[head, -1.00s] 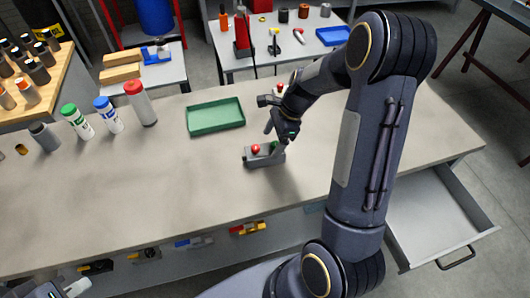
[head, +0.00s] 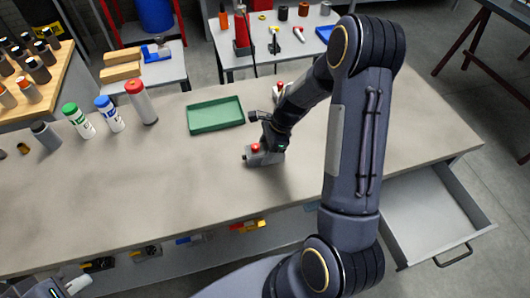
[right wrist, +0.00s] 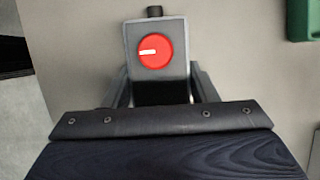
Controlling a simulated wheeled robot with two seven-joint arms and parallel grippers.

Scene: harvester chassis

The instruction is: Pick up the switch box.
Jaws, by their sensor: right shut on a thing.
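The switch box (head: 251,158) is a small grey box with a red knob, near the middle of the workbench in the head view. In the right wrist view the switch box (right wrist: 152,48) shows its red round knob with a white mark and a dark stub at its far end. My right gripper (head: 272,146) is shut on the box, one finger on each side of its near part. I cannot tell whether the box touches the bench. My left gripper (head: 76,287) is at the bottom left corner, partly cut off, away from the box.
A green tray (head: 215,128) lies just behind the switch box. Several capped bottles (head: 109,114) stand at the bench's left. A red-topped object (head: 279,91) is behind my right arm. An open drawer (head: 430,215) sticks out at the right. The bench front is clear.

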